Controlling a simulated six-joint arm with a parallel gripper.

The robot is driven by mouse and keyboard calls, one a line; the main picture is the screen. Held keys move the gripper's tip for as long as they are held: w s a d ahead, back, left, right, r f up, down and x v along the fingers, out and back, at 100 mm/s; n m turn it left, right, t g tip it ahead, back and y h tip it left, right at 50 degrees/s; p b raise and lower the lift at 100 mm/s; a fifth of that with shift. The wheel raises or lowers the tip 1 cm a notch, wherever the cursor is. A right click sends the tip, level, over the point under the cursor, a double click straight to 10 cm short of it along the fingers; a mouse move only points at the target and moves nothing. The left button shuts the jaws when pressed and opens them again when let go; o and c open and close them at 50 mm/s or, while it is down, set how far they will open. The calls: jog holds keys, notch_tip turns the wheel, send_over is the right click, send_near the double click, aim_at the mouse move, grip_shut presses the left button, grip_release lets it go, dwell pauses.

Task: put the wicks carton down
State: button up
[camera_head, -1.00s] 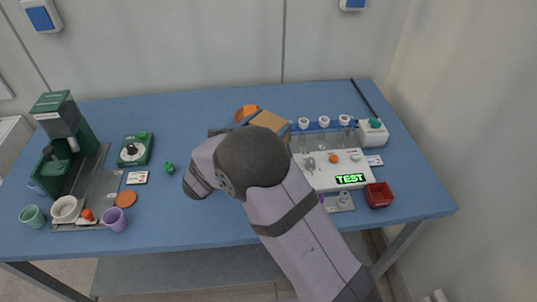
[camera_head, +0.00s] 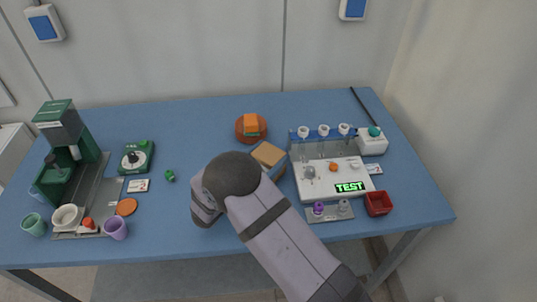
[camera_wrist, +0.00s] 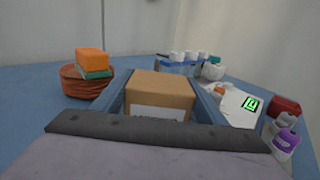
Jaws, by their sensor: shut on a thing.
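The wicks carton (camera_wrist: 160,92) is a brown cardboard box with a white label on its near face. I take this box to be the wicks carton; its label cannot be read. My gripper (camera_wrist: 160,100) is shut on it, with a finger along each side in the wrist view.
A terracotta dish (camera_head: 240,134) with an orange block (camera_head: 251,122) stands behind the carton. Table left of the carton is mostly clear.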

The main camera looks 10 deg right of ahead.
jog(key=shift+f, duration=0.1)
jog(key=o, duration=1.1)
jog(key=shift+a, duration=0.1)
jog(key=b+v, duration=0.3)
jog(key=v, duration=0.9)
jog(key=shift+r, duration=0.2)
